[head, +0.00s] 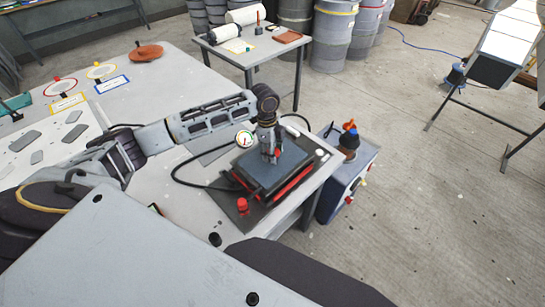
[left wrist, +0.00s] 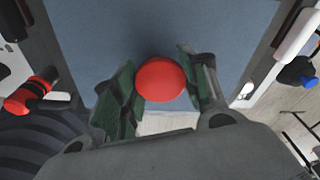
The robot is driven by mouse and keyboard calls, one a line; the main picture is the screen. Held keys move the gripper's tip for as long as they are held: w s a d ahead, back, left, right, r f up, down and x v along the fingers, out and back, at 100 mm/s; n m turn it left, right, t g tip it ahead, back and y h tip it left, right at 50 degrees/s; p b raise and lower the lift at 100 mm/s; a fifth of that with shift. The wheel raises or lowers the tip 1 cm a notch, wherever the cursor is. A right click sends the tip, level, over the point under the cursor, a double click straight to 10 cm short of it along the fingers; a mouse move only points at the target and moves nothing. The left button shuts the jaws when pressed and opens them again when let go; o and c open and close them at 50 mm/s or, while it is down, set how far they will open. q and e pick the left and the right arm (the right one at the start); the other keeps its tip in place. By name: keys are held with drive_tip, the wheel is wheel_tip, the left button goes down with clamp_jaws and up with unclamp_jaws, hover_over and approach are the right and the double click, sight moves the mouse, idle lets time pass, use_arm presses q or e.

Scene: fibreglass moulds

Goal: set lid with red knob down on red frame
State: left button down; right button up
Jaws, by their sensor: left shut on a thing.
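The lid is a blue-grey slab (head: 287,160); it fills much of the left wrist view (left wrist: 150,25). Its round red knob (left wrist: 161,80) sits between the green-padded fingers of my left gripper (left wrist: 160,92), which is shut on it. In the head view my left gripper (head: 270,152) comes down over the lid and hides the knob. The red frame (head: 293,186) shows as a red strip under the lid's right and front edges; the lid covers the rest. I cannot tell whether lid and frame touch. My right gripper is not in view.
A dial gauge (head: 244,139) and a black hose lie beside the lid. A red fitting (head: 242,206) stands at the front left of the dark base plate. A blue machine with an orange-topped part (head: 349,135) stands right of the table. Another small table (head: 262,50) and drums are behind.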

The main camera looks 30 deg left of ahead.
use_arm(q)
drive_tip(key=shift+f, duration=1.6)
drive_tip(key=c, duration=0.8)
unclamp_jaws()
drive_tip(key=shift+r, duration=0.1)
drive_tip(key=shift+a+r+b, duration=0.15)
drive_tip(key=shift+a+r, duration=0.1)
drive_tip(key=shift+r, duration=1.7)
drive_tip(key=shift+a+r+b, duration=0.2)
drive_tip(key=shift+r, duration=1.75)
drive_tip(key=shift+a+r+b, duration=0.15)
drive_tip(key=shift+a+r, duration=0.1)
drive_tip(key=shift+r, duration=1.7)
drive_tip(key=shift+s+d, duration=0.1)
